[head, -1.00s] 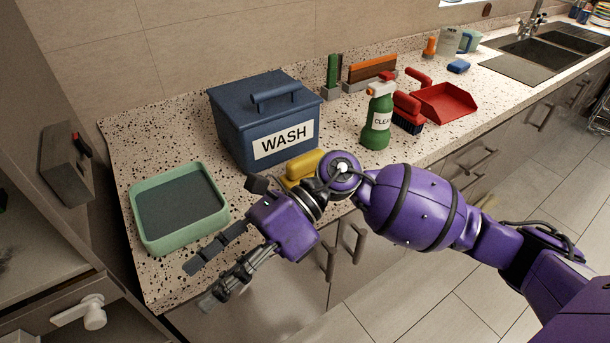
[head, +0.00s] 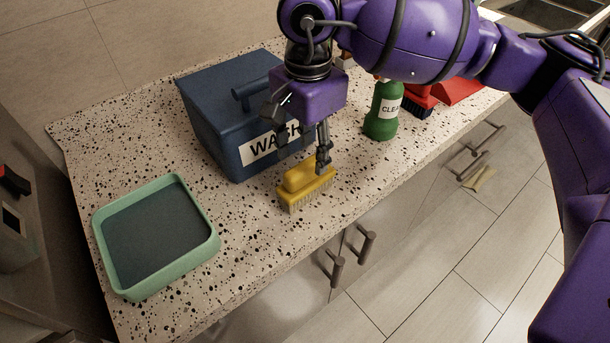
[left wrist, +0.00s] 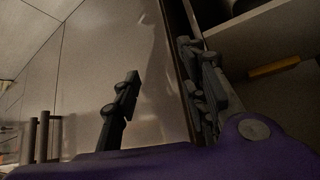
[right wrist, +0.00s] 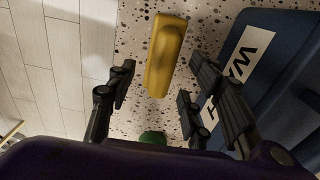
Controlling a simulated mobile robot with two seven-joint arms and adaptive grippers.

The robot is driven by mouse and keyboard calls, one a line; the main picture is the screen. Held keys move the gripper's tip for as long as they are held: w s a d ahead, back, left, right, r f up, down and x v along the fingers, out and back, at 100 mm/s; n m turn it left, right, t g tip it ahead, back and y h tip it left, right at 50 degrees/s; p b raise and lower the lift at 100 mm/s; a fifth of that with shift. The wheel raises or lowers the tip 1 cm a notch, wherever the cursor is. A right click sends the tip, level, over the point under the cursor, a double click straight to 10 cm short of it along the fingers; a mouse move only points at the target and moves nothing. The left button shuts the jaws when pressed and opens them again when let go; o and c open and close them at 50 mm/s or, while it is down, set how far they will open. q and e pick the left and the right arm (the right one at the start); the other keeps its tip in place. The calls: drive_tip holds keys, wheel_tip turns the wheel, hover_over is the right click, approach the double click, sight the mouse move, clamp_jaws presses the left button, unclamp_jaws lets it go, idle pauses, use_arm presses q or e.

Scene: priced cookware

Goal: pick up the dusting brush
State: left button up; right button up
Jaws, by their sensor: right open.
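A yellow brush (head: 306,183) with pale bristles stands bristles down on the speckled counter, in front of the blue WASH bin. In the right wrist view the brush (right wrist: 166,55) shows between and beyond the fingertips. My right gripper (head: 304,158) points down just above the brush, open, with nothing held. It also shows open in the right wrist view (right wrist: 160,82). A red brush (head: 420,98) with dark bristles lies farther right, partly hidden by my arm. My left gripper (left wrist: 160,88) shows only in the left wrist view, open and empty, near cabinet fronts.
The blue WASH bin (head: 215,125) stands close behind the yellow brush. A green spray bottle (head: 383,112) stands to the right, and a red dustpan (head: 460,90) beyond it. A green tray (head: 210,235) is at the left. The counter between tray and brush is clear.

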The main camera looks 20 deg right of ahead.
sight(307, 163)
drive_tip(key=f, duration=0.4)
drive_tip(key=shift+w+f+p, duration=0.3)
drive_tip(key=shift+p, duration=0.05)
drive_tip(key=shift+f, duration=0.35)
use_arm(q)
drive_tip(key=shift+w+d+r+t, duration=0.15)
drive_tip(key=shift+w+r+t, duration=0.15)
drive_tip(key=shift+w+r, duration=0.65)
use_arm(e)
drive_tip(key=c, duration=1.2)
use_arm(q)
drive_tip(key=shift+s+f, duration=0.35)
drive_tip(key=shift+s, duration=0.05)
